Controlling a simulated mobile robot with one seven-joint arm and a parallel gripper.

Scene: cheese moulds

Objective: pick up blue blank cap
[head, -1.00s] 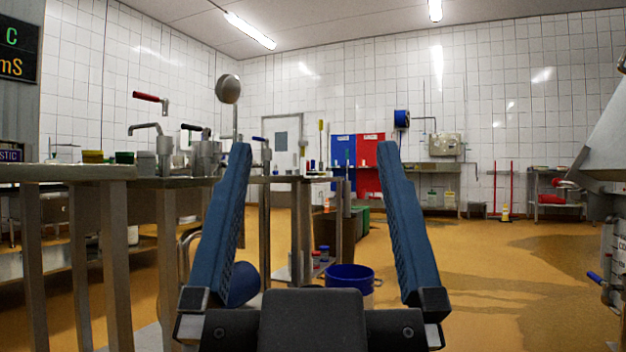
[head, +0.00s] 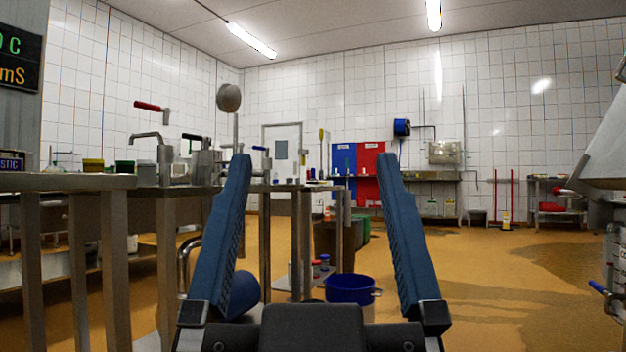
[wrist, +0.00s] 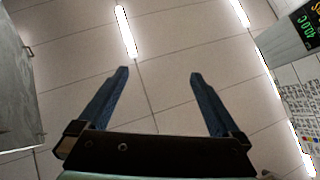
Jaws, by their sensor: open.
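I cannot make out the blue blank cap for certain in either view. Small blue-topped items (head: 324,258) show on the low shelf of the middle table in the head view, too small to identify. My gripper (head: 314,158) is open and empty, its two blue fingers raised and wide apart in front of the camera. In the wrist view my gripper (wrist: 157,73) points up toward the ceiling, with nothing between the fingers. A dark blue rounded shape partly hidden behind the left finger cannot be identified.
A steel table (head: 75,182) with taps and clamps beyond it stands close on the left. A blue bucket (head: 350,289) is on the floor ahead, near the middle table. Open orange floor (head: 470,290) lies to the right, with steel equipment (head: 608,150) at the right edge.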

